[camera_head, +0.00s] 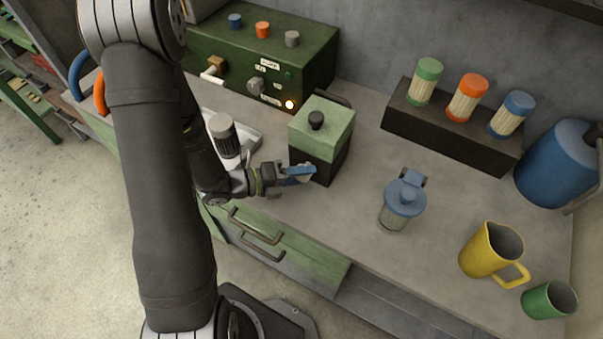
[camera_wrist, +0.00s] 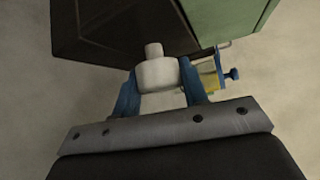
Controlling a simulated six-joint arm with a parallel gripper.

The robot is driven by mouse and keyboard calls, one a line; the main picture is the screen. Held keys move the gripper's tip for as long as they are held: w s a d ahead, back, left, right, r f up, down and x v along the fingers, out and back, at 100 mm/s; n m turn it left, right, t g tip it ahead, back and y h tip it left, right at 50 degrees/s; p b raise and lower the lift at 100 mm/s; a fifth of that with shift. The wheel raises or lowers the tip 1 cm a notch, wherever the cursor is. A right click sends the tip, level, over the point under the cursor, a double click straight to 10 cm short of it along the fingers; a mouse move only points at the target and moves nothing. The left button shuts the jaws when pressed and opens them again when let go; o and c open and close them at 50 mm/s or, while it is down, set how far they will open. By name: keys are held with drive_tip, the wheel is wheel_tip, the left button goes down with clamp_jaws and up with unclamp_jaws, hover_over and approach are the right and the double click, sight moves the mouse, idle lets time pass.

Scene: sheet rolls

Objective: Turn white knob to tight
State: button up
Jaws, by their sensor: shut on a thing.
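The white knob (camera_wrist: 157,75) sticks out from the dark lower part of a green-topped box (camera_head: 325,118). My gripper (camera_head: 299,174) is at the box's front face. In the wrist view my gripper (camera_wrist: 160,88) has its blue fingers on either side of the knob, shut on it. The knob's narrower end points toward the dark face. In the head view the fingers mostly cover the knob. No mark for tight is readable on the box.
A blue-lidded jar (camera_head: 405,197) stands to the right, with a yellow jug (camera_head: 484,252) and green mug (camera_head: 547,299) beyond. A grey-topped cylinder (camera_head: 223,137) stands left of my gripper.

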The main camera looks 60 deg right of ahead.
drive_tip(key=m+t+y, duration=0.1)
drive_tip(key=t, duration=0.1)
drive_tip(key=m+t, duration=0.2)
drive_tip(key=t, duration=0.1)
drive_tip(key=shift+m+y, duration=0.3)
drive_tip(key=shift+y, duration=0.1)
drive_tip(key=m+t, duration=0.1)
drive_tip(key=t, duration=0.2)
drive_tip(key=shift+m, duration=0.4)
drive_tip(key=shift+m+t+y, duration=0.3)
drive_tip(key=shift+m+t, duration=0.2)
drive_tip(key=shift+t, duration=0.8)
drive_tip(key=o, duration=1)
drive_tip(key=shift+c, duration=0.2)
